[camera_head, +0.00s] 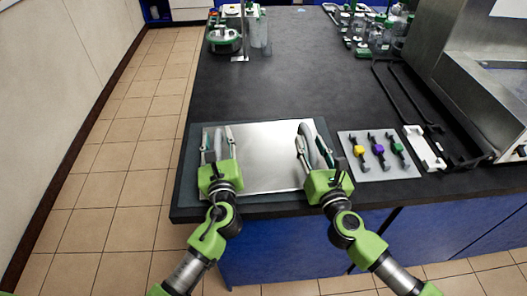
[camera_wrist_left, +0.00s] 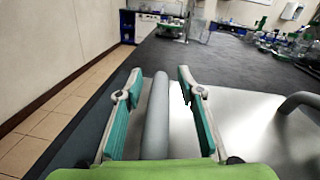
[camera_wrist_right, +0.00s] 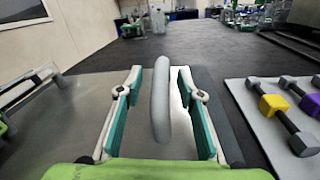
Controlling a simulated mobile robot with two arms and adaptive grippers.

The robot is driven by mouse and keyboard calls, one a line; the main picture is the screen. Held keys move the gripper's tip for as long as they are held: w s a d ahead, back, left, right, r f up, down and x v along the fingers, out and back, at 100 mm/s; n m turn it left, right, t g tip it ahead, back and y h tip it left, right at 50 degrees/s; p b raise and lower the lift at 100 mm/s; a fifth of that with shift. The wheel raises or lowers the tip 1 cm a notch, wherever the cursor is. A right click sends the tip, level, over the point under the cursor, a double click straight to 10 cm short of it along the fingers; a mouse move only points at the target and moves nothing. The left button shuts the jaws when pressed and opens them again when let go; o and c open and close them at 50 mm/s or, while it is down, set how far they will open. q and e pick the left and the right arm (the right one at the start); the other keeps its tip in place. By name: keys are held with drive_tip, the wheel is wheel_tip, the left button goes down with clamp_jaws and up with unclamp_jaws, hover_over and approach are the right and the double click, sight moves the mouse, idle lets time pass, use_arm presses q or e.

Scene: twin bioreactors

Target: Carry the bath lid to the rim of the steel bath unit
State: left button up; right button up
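The bath lid (camera_head: 265,155) is a flat steel plate lying on a dark mat on the near part of the bench, with a grey bar handle at each side. My left gripper (camera_head: 217,140) is open, its fingers on either side of the left handle (camera_wrist_left: 157,115), with gaps visible. My right gripper (camera_head: 312,142) is open around the right handle (camera_wrist_right: 160,100), also with gaps. Both handles stand between the fingers and are not clamped. The steel bath unit (camera_head: 455,85) stands at the right edge of the head view, partly cut off.
A grey plate (camera_head: 376,170) with yellow, purple and green-marked tools lies right of the lid. A white piece (camera_head: 425,148) and a black frame (camera_head: 405,95) lie before the bath unit. Glassware (camera_head: 375,35) stands at the back. The bench middle is clear.

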use_arm(q)
clamp_jaws()
use_arm(e)
clamp_jaws()
